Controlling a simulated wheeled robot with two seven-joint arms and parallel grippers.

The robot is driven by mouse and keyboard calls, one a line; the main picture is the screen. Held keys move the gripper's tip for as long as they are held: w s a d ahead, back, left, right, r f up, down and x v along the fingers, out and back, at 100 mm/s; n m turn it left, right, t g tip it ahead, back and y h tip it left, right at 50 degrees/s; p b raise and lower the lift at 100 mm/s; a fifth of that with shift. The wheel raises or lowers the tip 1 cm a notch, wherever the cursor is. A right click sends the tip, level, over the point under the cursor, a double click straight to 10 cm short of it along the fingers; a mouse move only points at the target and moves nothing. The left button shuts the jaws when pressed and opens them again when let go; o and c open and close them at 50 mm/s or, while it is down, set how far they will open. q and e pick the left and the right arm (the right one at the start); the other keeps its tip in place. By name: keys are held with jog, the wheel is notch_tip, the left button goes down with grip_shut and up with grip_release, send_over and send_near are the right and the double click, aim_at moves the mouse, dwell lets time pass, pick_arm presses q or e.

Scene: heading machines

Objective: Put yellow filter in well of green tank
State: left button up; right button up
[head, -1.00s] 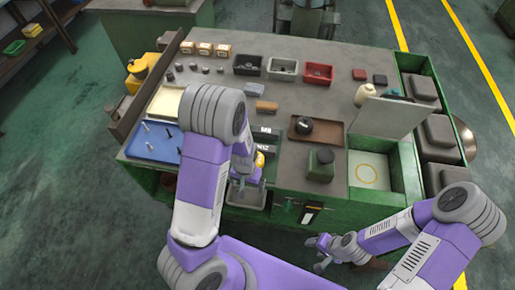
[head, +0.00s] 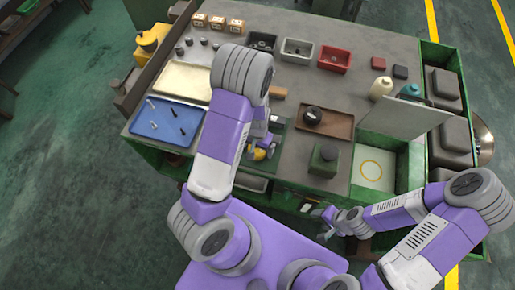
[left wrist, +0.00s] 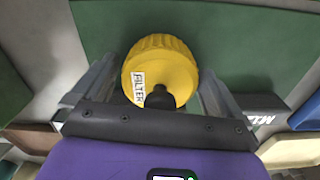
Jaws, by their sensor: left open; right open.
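The yellow filter (left wrist: 160,65) is a round ribbed cap with a white FILTER label and a dark knob, seen in the left wrist view. It shows small and partly hidden in the head view (head: 259,155). My left gripper (head: 265,147) is open, with its fingers on either side of the filter; contact cannot be told. A green-walled box (head: 402,170) at the bench's right front has a pale floor with a yellow ring; it looks like the green tank and its well. My right gripper (head: 328,222) is open and empty, low before the bench front.
A raised grey panel (head: 405,118) stands behind the green-walled box. A dark green block (head: 325,160) and a brown tray (head: 340,122) with a black round part lie between filter and box. A blue tray (head: 165,125) is at left.

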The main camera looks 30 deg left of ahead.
pick_arm(q)
jog(key=shift+f, duration=0.15)
jog(key=c, duration=1.1)
